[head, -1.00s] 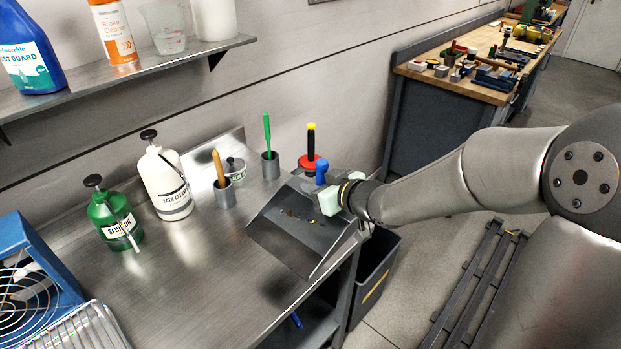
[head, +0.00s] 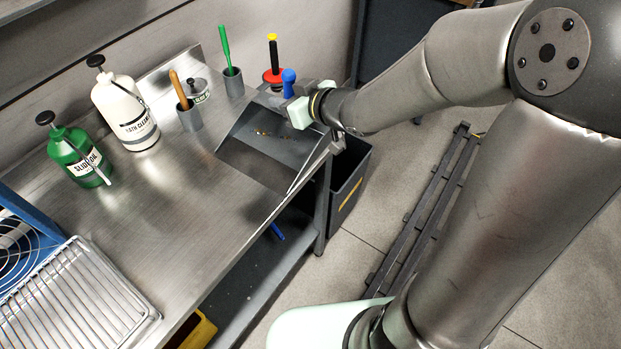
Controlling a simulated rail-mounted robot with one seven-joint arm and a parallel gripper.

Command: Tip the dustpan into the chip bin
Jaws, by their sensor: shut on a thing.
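The grey dustpan (head: 259,153) is over the right end of the metal bench, its wide lip towards the lower left. A few small dark and orange chips (head: 262,133) lie in it. It looks roughly level, its right side near the bench edge. My gripper (head: 292,104) is shut on the dustpan at its back, beside the blue-tipped handle (head: 289,82). The fingers are partly hidden by the gripper body.
On the bench (head: 190,235) stand a green bottle (head: 80,158), a white bottle (head: 127,112), holders with a wooden-handled tool (head: 180,92) and a green tool (head: 225,45), and a wire rack (head: 75,295). A dark slatted rail (head: 425,210) lies on the floor at right.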

